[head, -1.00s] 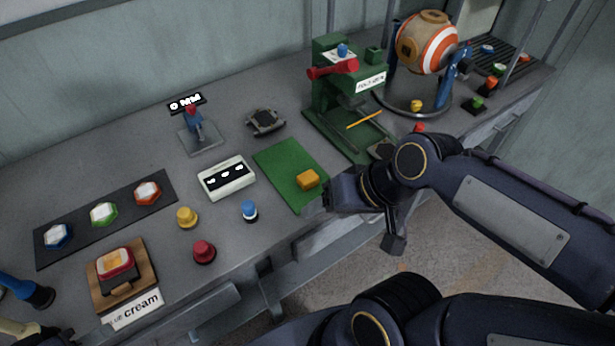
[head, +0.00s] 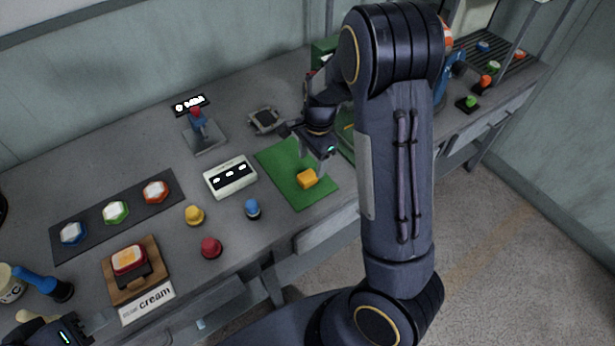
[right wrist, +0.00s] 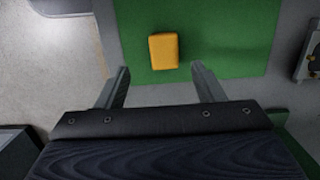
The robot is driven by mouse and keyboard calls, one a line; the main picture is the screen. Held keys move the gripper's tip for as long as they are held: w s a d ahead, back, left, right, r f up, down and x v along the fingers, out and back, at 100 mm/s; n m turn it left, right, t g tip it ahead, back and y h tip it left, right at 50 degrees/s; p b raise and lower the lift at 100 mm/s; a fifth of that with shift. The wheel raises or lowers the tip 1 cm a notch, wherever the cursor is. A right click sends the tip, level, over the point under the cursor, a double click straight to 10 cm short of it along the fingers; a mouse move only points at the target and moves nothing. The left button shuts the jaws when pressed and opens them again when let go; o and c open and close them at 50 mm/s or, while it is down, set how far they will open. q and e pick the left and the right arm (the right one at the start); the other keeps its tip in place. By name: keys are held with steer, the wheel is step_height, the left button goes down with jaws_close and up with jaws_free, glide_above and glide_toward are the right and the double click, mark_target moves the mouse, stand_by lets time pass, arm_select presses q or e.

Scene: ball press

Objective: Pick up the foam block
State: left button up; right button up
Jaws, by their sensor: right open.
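The foam block (head: 306,179) is a small yellow-orange block lying on the green mat (head: 279,160) in the head view. In the right wrist view the block (right wrist: 163,51) lies ahead of the fingertips, roughly between their lines. My right gripper (head: 308,146) is open and empty above the mat, behind the block in the head view; it also shows in the right wrist view (right wrist: 160,78). It does not touch the block. My left gripper (head: 88,326) is partly in view at the bottom left, and its jaws are not clear.
A white box with dark windows (head: 230,177) stands left of the mat. Blue (head: 253,208), yellow (head: 195,215) and red (head: 211,247) knobbed pieces stand near the front edge. The green press (head: 325,50) is mostly hidden behind my right arm.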

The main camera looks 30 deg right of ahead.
mark_target(307, 176)
steer(key=f, duration=0.6)
steer(key=shift+w+a+p, duration=0.3)
steer(key=shift+a+p, duration=0.05)
steer(key=c, duration=1.1)
steer(key=shift+r, duration=0.55)
steer(key=shift+s+a+r+p, duration=0.1)
steer(key=shift+s+a+r, duration=1.15)
steer(key=shift+s+r, duration=0.75)
steer(key=shift+s+a+r+p, duration=0.1)
steer(key=shift+s+a+r, duration=1.1)
steer(key=shift+s+r, duration=0.8)
steer(key=shift+s+a+r+p, duration=0.1)
steer(key=shift+s+a+r, duration=1.15)
steer(key=shift+s+r, duration=0.75)
